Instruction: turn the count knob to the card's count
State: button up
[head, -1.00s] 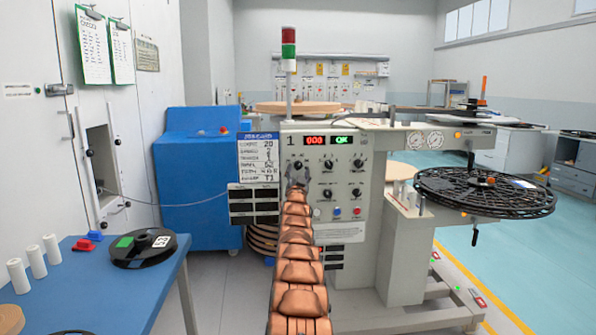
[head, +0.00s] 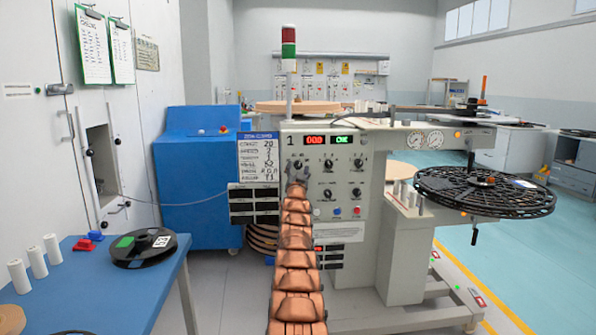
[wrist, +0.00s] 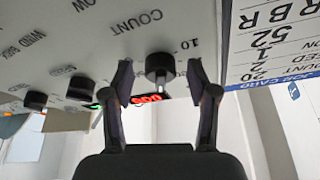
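The count knob (wrist: 158,66) is a small black knob with a light mark, beside the printed word COUNT and a 10 on the panel in the wrist view, which is upside down. It also shows in the head view (head: 298,165), just above my gripper (head: 298,178). In the wrist view my gripper (wrist: 160,74) is open, one finger on each side of the knob, with visible gaps. The job card (head: 258,158) hangs left of the panel; its top line reads 20. It also shows in the wrist view (wrist: 275,45).
Other black knobs (head: 327,194) sit close right of and below the count knob. A red display (head: 316,140) and a green display (head: 343,140) are above. A black reel (head: 484,190) juts out at right. A blue table (head: 105,290) stands at left.

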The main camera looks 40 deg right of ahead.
grip_shut()
jog(key=shift+f+n, duration=0.1)
jog(key=shift+n, duration=0.2)
